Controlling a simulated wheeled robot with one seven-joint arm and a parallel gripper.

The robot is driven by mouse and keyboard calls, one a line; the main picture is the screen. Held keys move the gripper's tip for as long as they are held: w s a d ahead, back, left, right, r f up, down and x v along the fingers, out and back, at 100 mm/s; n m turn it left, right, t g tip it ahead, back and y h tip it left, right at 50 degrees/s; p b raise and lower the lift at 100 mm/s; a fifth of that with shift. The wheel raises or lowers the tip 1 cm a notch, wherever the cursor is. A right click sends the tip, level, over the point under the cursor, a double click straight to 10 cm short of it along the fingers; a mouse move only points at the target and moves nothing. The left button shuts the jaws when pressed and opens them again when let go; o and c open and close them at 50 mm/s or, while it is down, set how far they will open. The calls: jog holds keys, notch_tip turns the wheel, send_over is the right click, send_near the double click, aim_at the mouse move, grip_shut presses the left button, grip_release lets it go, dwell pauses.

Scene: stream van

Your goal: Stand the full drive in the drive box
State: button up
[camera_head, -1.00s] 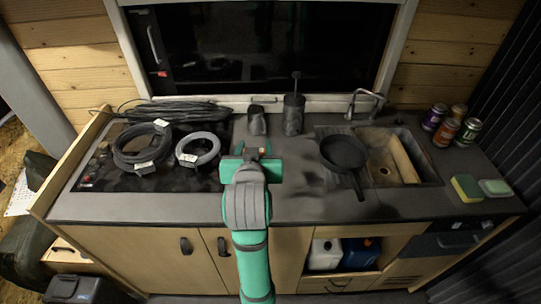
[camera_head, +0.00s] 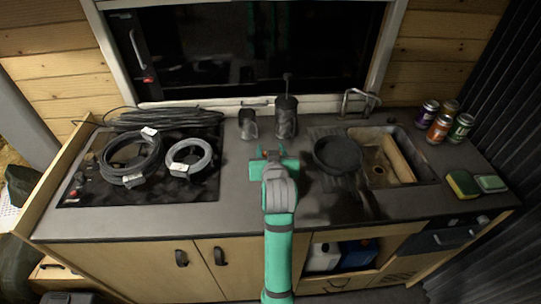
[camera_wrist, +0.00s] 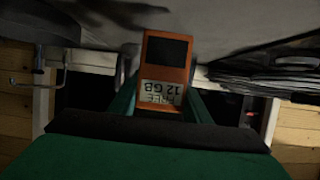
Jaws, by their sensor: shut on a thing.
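My gripper (camera_wrist: 160,100) is shut on an orange drive (camera_wrist: 178,48) in the wrist view. The drive has a dark panel and a pale label that reads "FREE 12 GB", upside down in the picture. A green finger lies on each side of it. In the head view my gripper (camera_head: 273,154) is over the middle of the dark counter, between the coiled cables and the pan; the drive is hard to make out there. I cannot identify the drive box in either view.
Coiled cables (camera_head: 131,158) lie on the hob at left. A dark cup (camera_head: 248,124) and a taller canister (camera_head: 286,118) stand behind my gripper. A black pan (camera_head: 337,153) sits by the sink (camera_head: 382,164) at right. Cans (camera_head: 438,129) and a sponge (camera_head: 462,184) are farther right.

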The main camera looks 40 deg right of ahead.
jog(key=shift+a+f, duration=0.1)
jog(key=shift+f, duration=1.25)
jog(key=shift+f, duration=0.1)
jog(key=o, duration=1.1)
